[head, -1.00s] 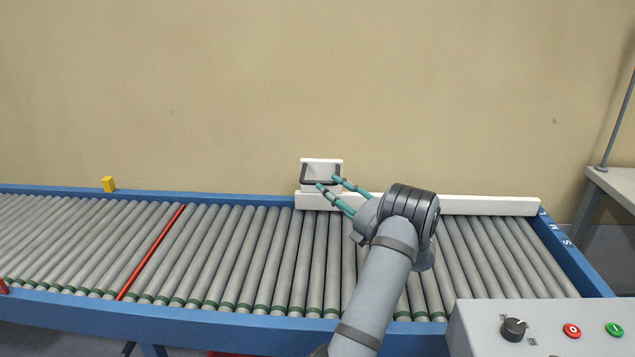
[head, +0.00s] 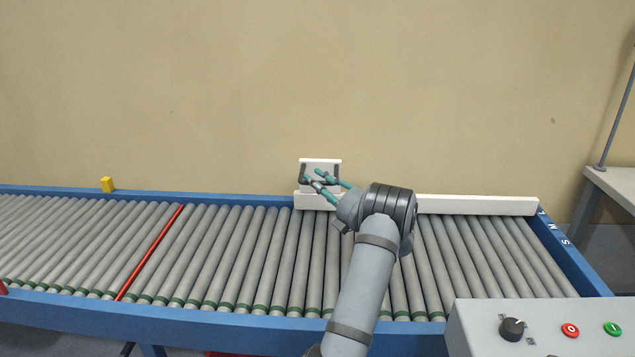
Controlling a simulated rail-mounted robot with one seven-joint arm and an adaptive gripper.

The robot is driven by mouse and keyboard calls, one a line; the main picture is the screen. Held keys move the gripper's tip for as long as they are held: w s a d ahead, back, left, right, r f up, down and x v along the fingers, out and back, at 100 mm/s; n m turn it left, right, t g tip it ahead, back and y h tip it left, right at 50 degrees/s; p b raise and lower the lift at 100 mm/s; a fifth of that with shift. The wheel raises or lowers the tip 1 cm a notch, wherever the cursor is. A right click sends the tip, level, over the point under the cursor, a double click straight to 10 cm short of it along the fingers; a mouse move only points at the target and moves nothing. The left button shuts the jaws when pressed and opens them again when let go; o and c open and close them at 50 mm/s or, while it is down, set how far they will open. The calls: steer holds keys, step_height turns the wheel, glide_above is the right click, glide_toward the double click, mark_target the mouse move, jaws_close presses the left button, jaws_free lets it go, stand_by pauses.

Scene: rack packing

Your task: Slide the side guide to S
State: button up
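The side guide (head: 470,205) is a long white bar along the far side of the roller conveyor. At its left end stands a white plate (head: 320,162) with a dark handle (head: 303,170). White letters, with S (head: 565,243) the nearest, mark the blue right end rail (head: 575,265); the guide's right end lies at the far end of these marks. My gripper (head: 312,175) is at the handle, its two teal fingers apart and pointing up-left. The fingers and their tips cover part of the handle; I cannot tell whether they straddle or touch it.
The conveyor rollers (head: 255,255) in front of the guide are empty. A control box (head: 540,330) with a knob and buttons stands front right. A grey table (head: 615,187) is at right.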

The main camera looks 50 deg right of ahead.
jaws_close()
stand_by(0.5)
